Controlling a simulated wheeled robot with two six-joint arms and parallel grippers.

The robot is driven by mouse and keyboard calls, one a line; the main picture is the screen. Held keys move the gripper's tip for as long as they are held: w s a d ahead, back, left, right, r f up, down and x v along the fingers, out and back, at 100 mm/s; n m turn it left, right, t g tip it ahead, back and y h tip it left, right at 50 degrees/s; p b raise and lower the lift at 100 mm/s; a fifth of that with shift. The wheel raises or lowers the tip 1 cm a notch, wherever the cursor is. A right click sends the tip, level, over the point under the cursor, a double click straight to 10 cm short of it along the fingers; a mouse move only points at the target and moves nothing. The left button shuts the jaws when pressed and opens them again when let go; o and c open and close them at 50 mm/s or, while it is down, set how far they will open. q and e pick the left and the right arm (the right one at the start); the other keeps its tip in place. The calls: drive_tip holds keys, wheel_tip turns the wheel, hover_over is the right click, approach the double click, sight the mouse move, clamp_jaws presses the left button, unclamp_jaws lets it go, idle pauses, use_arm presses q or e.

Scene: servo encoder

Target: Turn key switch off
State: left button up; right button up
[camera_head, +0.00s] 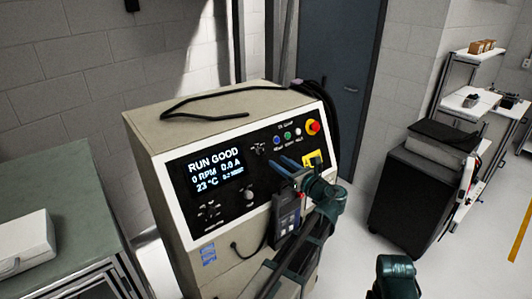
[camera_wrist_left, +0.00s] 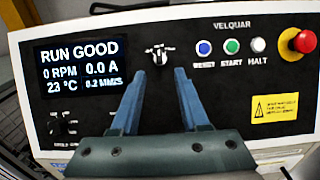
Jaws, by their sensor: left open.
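The key switch (camera_head: 259,149) sits on the black front panel of a beige test cabinet (camera_head: 150,150), between the display and the row of buttons. It also shows in the left wrist view (camera_wrist_left: 159,55), a small metallic switch with a light marking around it. My left gripper (camera_head: 280,167) is open and empty in front of the panel. In the left wrist view, its two blue fingers (camera_wrist_left: 159,76) point at the panel, with their tips just below the switch and to either side of it. The gap in depth is hard to judge. My right gripper is out of view.
The lit display (camera_wrist_left: 84,67) reads RUN GOOD, 0 RPM, 0.0 A. Blue, green and white buttons (camera_wrist_left: 231,46) and a red emergency stop (camera_wrist_left: 304,41) lie right of the switch. A black cable (camera_head: 200,116) lies on the cabinet top. A bench (camera_head: 60,195) stands left.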

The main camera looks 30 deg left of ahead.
sight(264, 152)
use_arm(q)
drive_tip(key=x, duration=0.8)
drive_tip(key=shift+w+a, duration=0.15)
drive_tip(key=shift+a, duration=0.2)
clamp_jaws()
